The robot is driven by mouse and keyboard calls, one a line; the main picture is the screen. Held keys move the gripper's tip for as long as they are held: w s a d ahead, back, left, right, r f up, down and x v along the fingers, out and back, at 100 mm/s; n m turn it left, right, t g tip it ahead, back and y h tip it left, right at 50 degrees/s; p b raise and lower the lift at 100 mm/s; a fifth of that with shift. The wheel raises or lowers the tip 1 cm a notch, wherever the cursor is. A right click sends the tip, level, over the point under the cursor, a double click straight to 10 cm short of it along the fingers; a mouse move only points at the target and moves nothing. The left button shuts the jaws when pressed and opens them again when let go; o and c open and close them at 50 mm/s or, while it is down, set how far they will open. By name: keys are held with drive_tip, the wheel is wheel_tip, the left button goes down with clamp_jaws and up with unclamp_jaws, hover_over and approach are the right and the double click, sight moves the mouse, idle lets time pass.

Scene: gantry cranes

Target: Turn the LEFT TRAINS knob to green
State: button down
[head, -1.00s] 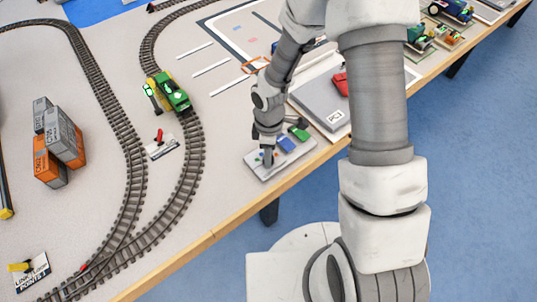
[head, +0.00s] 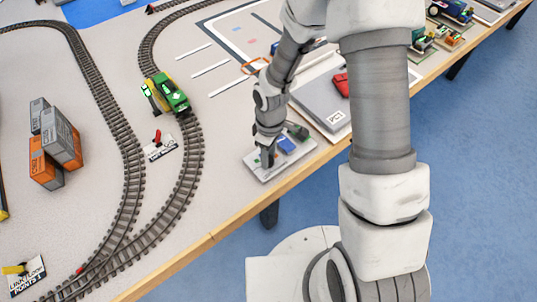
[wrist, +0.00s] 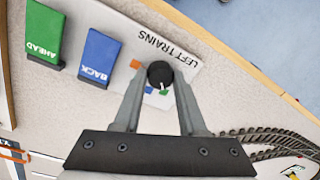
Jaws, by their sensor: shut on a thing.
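The LEFT TRAINS knob (wrist: 160,73) is a small black round knob below the LEFT TRAINS label (wrist: 168,47) in the wrist view. My gripper (wrist: 160,78) is shut on it, one finger on each side. The knob's white mark points down in that view, toward a green patch (wrist: 164,91). A blue patch (wrist: 148,90) lies beside the green one and an orange patch (wrist: 135,64) lies at upper left. In the head view my gripper (head: 267,160) reaches down to the control panel (head: 266,176) and hides the knob.
A blue BACK lever (wrist: 98,57) and a green AHEAD lever (wrist: 44,33) stand beside the knob. The grey PC1 box (head: 318,108) is behind the panel. Tracks with a green train (head: 174,93) lie to the left. The table's wooden edge (head: 230,226) is close in front.

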sight(270, 156)
drive_tip(key=shift+c, duration=2.3)
unclamp_jaws()
wheel_tip(270, 156, up, 17)
drive_tip(key=p, duration=0.3)
drive_tip(key=shift+w+d+r, duration=0.2)
drive_tip(key=shift+w+d, duration=0.05)
drive_tip(key=shift+w, duration=0.15)
